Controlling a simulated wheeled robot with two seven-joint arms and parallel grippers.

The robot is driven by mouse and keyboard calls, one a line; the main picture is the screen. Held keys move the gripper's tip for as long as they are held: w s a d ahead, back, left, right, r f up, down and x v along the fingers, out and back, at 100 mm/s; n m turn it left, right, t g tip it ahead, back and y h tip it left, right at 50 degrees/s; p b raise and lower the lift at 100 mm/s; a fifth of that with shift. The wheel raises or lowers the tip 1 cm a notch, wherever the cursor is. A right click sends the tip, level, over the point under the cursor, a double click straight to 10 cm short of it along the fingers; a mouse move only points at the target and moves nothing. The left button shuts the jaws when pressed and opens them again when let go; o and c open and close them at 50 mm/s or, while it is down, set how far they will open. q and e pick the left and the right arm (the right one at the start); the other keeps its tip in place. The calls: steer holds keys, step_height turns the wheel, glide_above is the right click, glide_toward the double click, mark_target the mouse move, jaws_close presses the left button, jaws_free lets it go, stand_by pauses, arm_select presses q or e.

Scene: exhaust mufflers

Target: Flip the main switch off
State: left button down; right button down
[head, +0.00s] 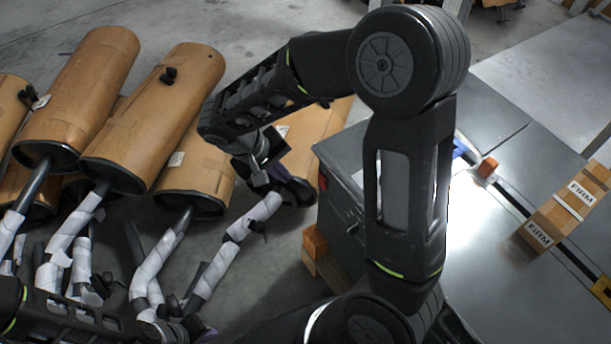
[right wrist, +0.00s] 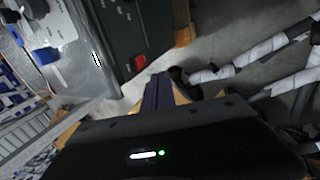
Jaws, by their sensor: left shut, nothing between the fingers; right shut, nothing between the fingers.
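A red switch (right wrist: 138,63) sits on the dark side panel of a grey machine box in the right wrist view. The red switch also shows small in the head view (head: 322,181), on the box's left face. My right gripper (head: 299,190) is shut and empty, just left of that face. Its purple fingers (right wrist: 158,92) point toward the panel, close below the switch in the right wrist view and seemingly apart from it. Whether the switch is on or off cannot be told. My left gripper (head: 192,328) is low at the left, shut and empty, partly hidden among wrapped pipes.
Several brown wrapped mufflers (head: 160,120) with wrapped pipes (head: 160,262) fill the left. The grey machine box (head: 345,150) and table (head: 490,240) lie right, with cardboard boxes marked FIRM (head: 560,212). A wooden block (head: 314,243) stands below the box. My right arm hides part of the box.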

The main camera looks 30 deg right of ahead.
mark_target(320, 182)
steer(key=d+f, duration=0.8)
steer(key=shift+f+b, duration=0.3)
steer(key=shift+b, duration=0.05)
steer(key=shift+s+d, duration=0.1)
steer(key=shift+d+r, duration=0.15)
steer(key=shift+d, duration=0.15)
steer(key=shift+r, duration=0.15)
